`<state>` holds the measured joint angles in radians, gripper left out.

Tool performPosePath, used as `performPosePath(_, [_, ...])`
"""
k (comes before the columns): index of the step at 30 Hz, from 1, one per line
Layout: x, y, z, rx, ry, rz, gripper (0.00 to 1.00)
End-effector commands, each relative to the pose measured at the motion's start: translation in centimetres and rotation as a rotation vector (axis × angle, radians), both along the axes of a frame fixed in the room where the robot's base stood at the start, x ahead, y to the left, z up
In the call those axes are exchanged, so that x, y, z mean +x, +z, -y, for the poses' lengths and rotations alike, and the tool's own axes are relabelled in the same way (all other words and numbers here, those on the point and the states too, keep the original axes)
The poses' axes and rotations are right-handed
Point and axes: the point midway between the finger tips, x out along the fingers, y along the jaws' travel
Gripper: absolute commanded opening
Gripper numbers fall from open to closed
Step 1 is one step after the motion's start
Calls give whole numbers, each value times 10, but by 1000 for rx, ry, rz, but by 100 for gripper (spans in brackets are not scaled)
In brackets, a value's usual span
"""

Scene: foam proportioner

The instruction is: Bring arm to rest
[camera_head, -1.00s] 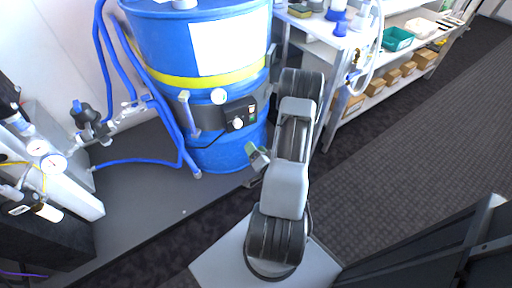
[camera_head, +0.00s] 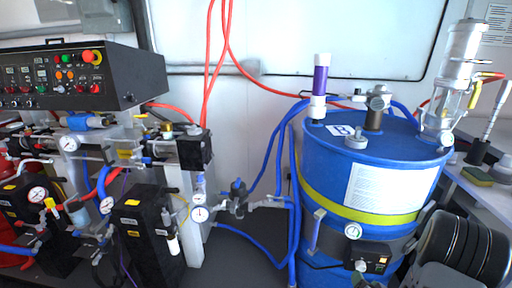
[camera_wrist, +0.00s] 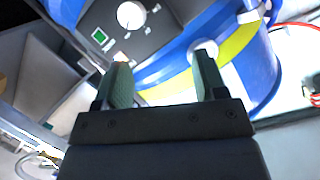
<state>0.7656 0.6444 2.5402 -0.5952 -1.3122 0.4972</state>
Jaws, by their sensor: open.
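My gripper (camera_wrist: 163,82) shows in the wrist view with its two green-padded fingers apart and nothing between them. Beyond the fingers is the blue drum (camera_wrist: 268,65) with its yellow band and a dark control box carrying a white dial. In the head view my arm shows only at the lower right corner, in front of the blue drum's (camera_head: 330,166) right side. My gripper is out of the head view. I cannot tell the exact gap between fingers and drum.
A black control panel (camera_head: 75,78) and pump units with gauges (camera_head: 145,230) stand at the left. Blue hoses (camera_head: 262,250) run to the drum. A clear cylinder pump (camera_head: 460,60) stands on the drum's right. A bench (camera_head: 485,190) is at the right edge.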

Motion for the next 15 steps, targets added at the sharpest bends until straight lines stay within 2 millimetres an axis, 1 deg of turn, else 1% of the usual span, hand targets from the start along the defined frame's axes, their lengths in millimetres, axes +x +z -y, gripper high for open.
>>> performPosePath(1, [14,45,-5,-68,30,-65,65])
performPosePath(4, [28,91,-15,-173,63,-218,65])
performPosePath(5, [31,106,-18,-201,72,-261,65])
performPosePath(6, [34,127,-24,-233,82,-315,65])
performPosePath(7, [35,142,-29,-253,89,-355,65])
performPosePath(8, [35,158,-35,-273,99,-394,65])
performPosePath(9, [35,180,-43,-295,111,-446,65])
performPosePath(11, [31,213,-57,-320,133,-517,65])
performPosePath(12, [27,235,-67,-330,149,-564,65])
performPosePath(14, [18,266,-84,-341,182,-629,65])
performPosePath(15, [10,286,-96,-344,206,-669,65])
